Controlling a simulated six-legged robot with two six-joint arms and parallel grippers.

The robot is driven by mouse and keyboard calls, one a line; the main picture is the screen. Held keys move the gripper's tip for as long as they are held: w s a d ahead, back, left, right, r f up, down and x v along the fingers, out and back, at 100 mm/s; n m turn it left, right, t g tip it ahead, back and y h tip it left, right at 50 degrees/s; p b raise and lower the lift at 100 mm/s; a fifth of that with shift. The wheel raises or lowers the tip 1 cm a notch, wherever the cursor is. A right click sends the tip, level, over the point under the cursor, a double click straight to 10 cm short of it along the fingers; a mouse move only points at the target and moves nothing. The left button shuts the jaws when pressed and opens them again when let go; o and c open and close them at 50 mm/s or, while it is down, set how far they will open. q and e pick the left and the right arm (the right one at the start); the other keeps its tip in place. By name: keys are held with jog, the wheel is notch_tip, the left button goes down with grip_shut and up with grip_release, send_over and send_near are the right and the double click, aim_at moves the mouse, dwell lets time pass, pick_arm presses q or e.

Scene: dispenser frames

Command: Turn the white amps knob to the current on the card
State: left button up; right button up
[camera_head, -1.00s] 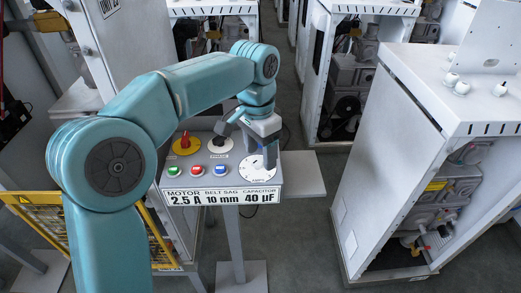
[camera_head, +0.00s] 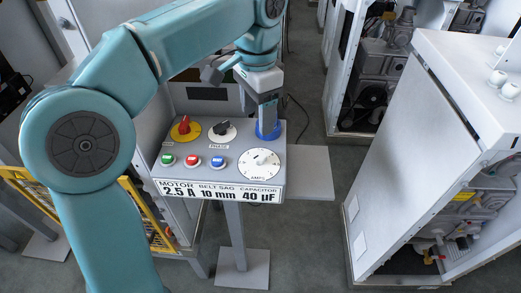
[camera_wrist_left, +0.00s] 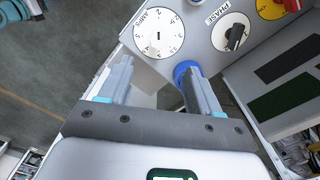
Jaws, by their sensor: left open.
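The white amps knob (camera_head: 260,159) sits on a round white dial at the front right of the grey control box (camera_head: 236,148). The dial also shows in the left wrist view, where the knob (camera_wrist_left: 158,36) carries a small dark mark; I cannot tell its reading. The card (camera_head: 218,192) on the box's front reads motor 2.5 A, belt sag 10 mm, capacitor 40 µF. My left gripper (camera_head: 268,108) is beyond the dial, apart from the knob. In the left wrist view it (camera_wrist_left: 160,90) is open, one finger overlapping a blue round part (camera_wrist_left: 184,70). My right gripper is not in view.
A red knob (camera_head: 184,128) on yellow and a black phase knob (camera_head: 222,128) are at the box's back left. Green, red and blue buttons (camera_head: 192,160) lie before them.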

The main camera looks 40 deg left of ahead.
aim_at(259, 155)
pick_arm(q)
notch_tip(259, 155, down, 11)
jog(key=shift+d+f+b, duration=0.1)
jog(key=shift+f+b, duration=0.05)
jog(key=shift+b, duration=0.5)
jog(key=shift+c, duration=0.3)
jog(key=c, duration=1)
